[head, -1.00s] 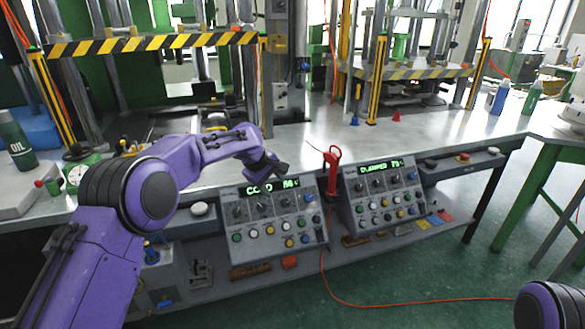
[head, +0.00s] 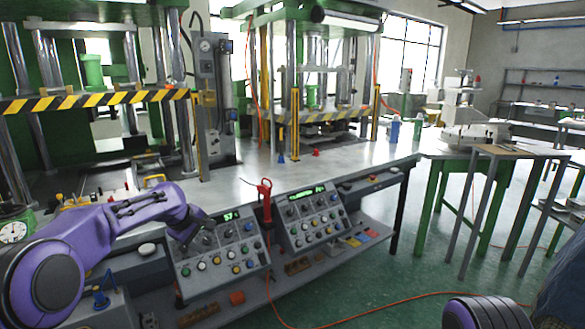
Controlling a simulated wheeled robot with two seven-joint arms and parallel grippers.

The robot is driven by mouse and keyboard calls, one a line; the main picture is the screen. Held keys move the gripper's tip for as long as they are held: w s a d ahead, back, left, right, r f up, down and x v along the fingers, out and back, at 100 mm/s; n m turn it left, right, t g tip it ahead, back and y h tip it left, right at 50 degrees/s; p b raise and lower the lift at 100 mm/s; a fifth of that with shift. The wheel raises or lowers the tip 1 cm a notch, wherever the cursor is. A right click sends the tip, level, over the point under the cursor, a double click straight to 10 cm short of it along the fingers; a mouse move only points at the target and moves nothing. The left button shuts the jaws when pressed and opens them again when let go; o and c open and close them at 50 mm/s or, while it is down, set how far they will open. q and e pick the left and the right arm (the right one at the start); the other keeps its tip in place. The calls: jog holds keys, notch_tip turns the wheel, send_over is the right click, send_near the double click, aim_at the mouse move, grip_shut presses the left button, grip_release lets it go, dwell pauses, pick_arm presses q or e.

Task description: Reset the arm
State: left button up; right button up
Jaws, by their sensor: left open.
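My left arm, purple with dark joints, comes in from the left in the head view. Its gripper (head: 189,228) is small and dark and sits just above the upper left of the left control panel (head: 222,262). It looks open with nothing in it; whether it touches the panel I cannot tell. Of my right arm only a purple and dark part shows at the bottom right edge; its gripper is out of view.
A right control panel (head: 313,222) stands beside the left one, with a red-handled tool (head: 265,195) between them. Presses with striped bars stand on the steel table (head: 235,182). A green-legged table (head: 470,153) is at right. The green floor in front is mostly clear.

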pick_arm(q)
notch_tip(320, 180, down, 14)
jog(key=s+a+m+t+y, duration=0.1)
jog(key=s+t+y, duration=0.1)
jog(key=t, duration=0.1)
jog(key=s+a+f+m+y, duration=0.1)
jog(key=s+f+y, duration=0.1)
jog(key=s+f, duration=0.9)
jog(key=s+a+f+m+g, duration=0.1)
jog(key=s+f+g, duration=0.1)
jog(key=s, duration=1.1)
jog(key=s+a+f+m+g+y, duration=0.1)
jog(key=s+f, duration=0.3)
jog(key=s, duration=0.8)
jog(key=s+f+m+g, duration=0.1)
jog(key=s+f+g, duration=0.1)
jog(key=s, duration=1.1)
jog(key=shift+s+a+f+g+y, duration=0.3)
jog(key=shift+s+a+f+g, duration=0.1)
jog(key=shift+f, duration=0.2)
